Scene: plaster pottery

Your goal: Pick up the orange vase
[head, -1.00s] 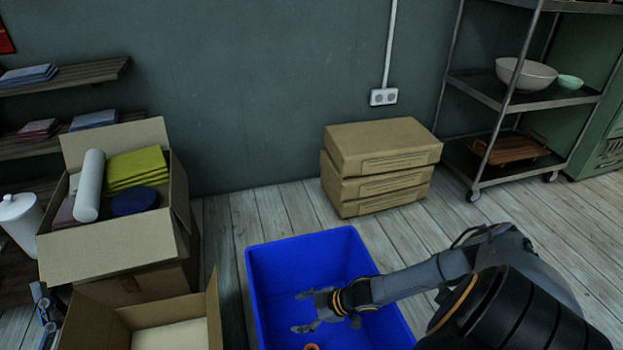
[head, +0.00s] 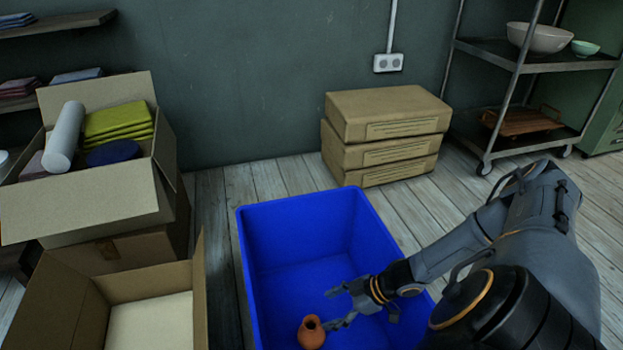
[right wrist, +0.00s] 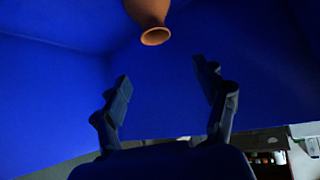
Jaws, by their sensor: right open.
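The orange vase (head: 311,333) is small and round with a narrow neck and flared rim. It is inside the blue bin (head: 296,205), near the bottom of the head view. In the right wrist view the vase (right wrist: 150,20) shows at the top edge, partly cut off, its mouth towards the camera. My right gripper (head: 334,308) is open and empty inside the bin, just above and right of the vase in the head view. In the right wrist view its two fingers (right wrist: 165,82) are apart, with the vase beyond their tips and not between them. My left gripper is not in view.
The bin's walls surround the right gripper. An open cardboard box (head: 150,318) stands close to the left of the bin. A fuller box (head: 95,205) is behind it. Stacked brown packages (head: 385,135) stand by the wall, and a metal shelf (head: 530,62) is at the right.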

